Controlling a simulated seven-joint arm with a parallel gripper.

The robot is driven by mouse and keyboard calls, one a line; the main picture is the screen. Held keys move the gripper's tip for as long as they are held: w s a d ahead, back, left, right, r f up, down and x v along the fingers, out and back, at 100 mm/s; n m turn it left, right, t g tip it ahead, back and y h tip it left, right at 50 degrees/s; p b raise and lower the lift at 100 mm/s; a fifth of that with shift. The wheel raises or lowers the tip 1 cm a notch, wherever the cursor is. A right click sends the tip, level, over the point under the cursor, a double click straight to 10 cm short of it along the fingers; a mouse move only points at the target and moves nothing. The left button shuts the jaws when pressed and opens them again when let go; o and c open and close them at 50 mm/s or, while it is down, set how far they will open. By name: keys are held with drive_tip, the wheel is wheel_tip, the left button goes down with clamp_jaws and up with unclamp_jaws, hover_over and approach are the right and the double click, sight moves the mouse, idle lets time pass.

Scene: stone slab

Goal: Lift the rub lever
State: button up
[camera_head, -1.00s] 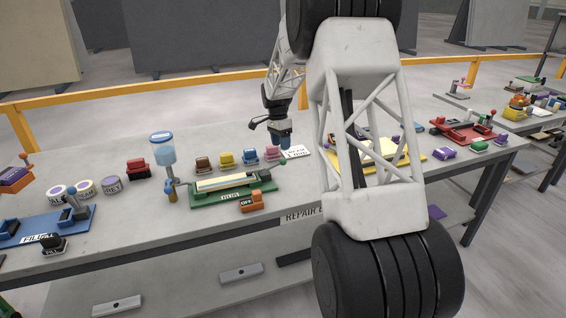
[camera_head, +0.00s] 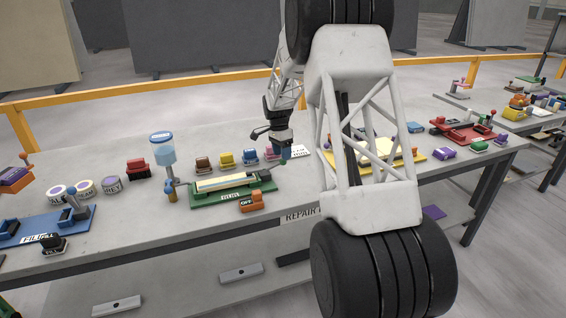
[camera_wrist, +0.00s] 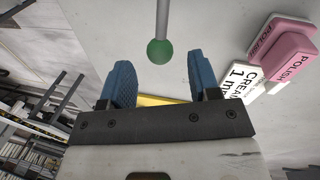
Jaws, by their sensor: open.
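The green rub station (camera_head: 205,197), with its label on the front, stands on the bench left of my gripper in the head view. In the wrist view, the rub lever (camera_wrist: 163,22) is a thin grey rod ending in a green ball knob (camera_wrist: 160,52). The knob lies just ahead of the opening between my blue fingertips, apart from both. My gripper (camera_wrist: 160,72) is open and empty. In the head view, my gripper (camera_head: 284,152) is low over the bench, right of the station; the lever is too small there to make out clearly.
A pink polish block (camera_wrist: 290,50) and a white cream label (camera_wrist: 243,75) lie close to the right finger. An orange OFF block (camera_head: 250,202) sits in front of the station. A blue-topped dispenser (camera_head: 162,150) stands at its left. Several coloured blocks line up behind.

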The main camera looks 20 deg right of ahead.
sight(276, 165)
drive_tip(key=shift+s+f, duration=0.2)
drive_tip(key=shift+f, duration=0.8)
drive_tip(key=shift+s+f, duration=0.2)
drive_tip(key=shift+f, duration=0.75)
clamp_jaws()
